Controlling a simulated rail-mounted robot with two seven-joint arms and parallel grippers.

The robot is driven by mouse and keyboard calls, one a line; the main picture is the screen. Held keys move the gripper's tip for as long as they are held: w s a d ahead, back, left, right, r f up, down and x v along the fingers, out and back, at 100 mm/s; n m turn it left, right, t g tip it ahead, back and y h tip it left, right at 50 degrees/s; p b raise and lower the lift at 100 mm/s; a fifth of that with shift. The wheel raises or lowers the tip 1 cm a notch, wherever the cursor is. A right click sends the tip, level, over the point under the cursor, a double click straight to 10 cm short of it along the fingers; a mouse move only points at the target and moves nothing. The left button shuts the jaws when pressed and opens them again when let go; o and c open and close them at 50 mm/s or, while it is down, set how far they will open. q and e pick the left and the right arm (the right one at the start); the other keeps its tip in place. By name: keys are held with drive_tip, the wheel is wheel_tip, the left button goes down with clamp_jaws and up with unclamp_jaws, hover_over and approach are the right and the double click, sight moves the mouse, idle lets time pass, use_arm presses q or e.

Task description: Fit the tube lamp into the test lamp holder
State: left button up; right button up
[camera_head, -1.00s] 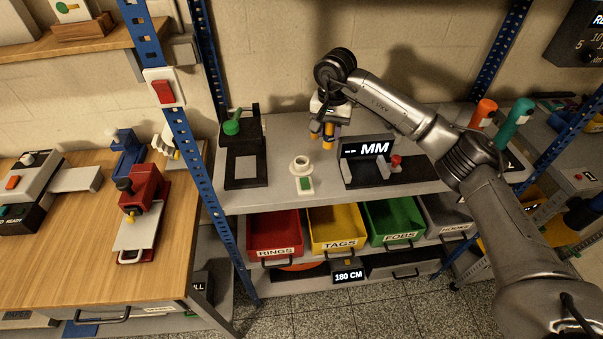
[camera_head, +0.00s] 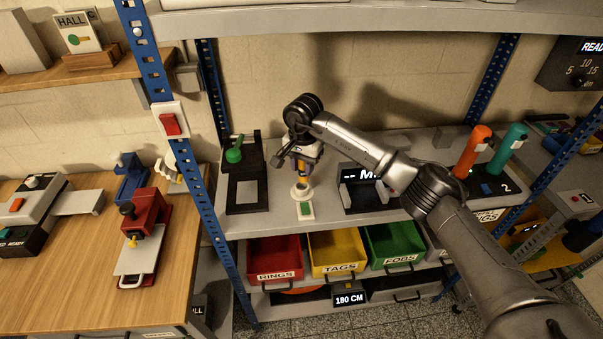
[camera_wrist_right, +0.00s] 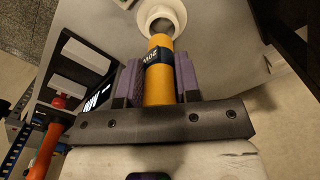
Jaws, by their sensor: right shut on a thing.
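The tube lamp (camera_wrist_right: 159,88) is an orange cylinder with a dark lettered band and a greyish end. My right gripper (camera_head: 301,170) is shut on it, with purple-grey pads on both sides in the right wrist view (camera_wrist_right: 158,72). The test lamp holder (camera_head: 301,191) is a white round socket with a flat base carrying a green patch. It stands on the grey shelf, directly below the gripper. In the right wrist view the lamp's end overlaps the holder's round opening (camera_wrist_right: 148,17); I cannot tell how deep it sits. My left gripper is out of view.
A black stand with a green handle (camera_head: 234,155) is left of the holder, and the MM gauge (camera_head: 362,190) is close on its right. Red (camera_head: 274,275), yellow and green bins lie below. Orange (camera_head: 471,150) and teal handled tools stand at the right.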

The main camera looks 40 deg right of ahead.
sight(302, 177)
drive_tip(key=shift+a+f, duration=0.2)
wheel_tip(302, 177, down, 3)
drive_tip(key=shift+f+p, duration=0.15)
drive_tip(key=shift+p, duration=0.75)
drive_tip(key=shift+f, duration=0.3)
drive_tip(key=shift+f, duration=0.2)
drive_tip(key=o, duration=0.9)
drive_tip(key=shift+r, duration=0.1)
